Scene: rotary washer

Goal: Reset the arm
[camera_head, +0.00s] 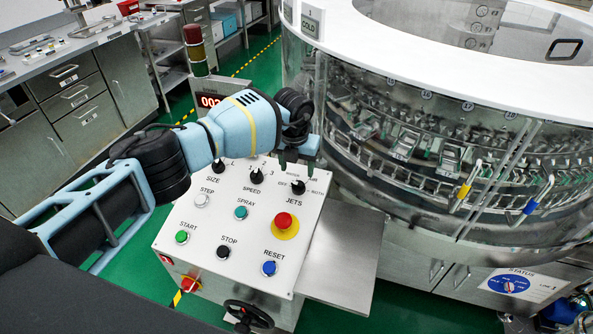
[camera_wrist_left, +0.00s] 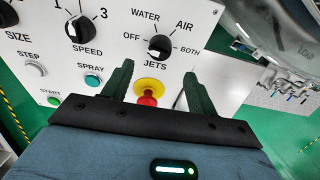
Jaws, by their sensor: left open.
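My left gripper (camera_head: 297,160) is open and empty above the upper right of the white control panel (camera_head: 222,268), close to the JETS knob (camera_head: 298,187). In the left wrist view its two dark fingers (camera_wrist_left: 158,72) point at the panel. The black JETS knob (camera_wrist_left: 159,46) shows just beyond and between the fingertips, apart from them as far as I can tell. The red stop button on its yellow ring (camera_wrist_left: 149,92) shows between the fingers.
The panel also carries the SPEED knob (camera_head: 256,174), the blue RESET button (camera_head: 269,268) and the green START button (camera_head: 182,237). The large round washer (camera_head: 430,150) stands at the right. A bare metal shelf (camera_head: 342,256) juts beside the panel. Steel cabinets (camera_head: 80,105) stand left.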

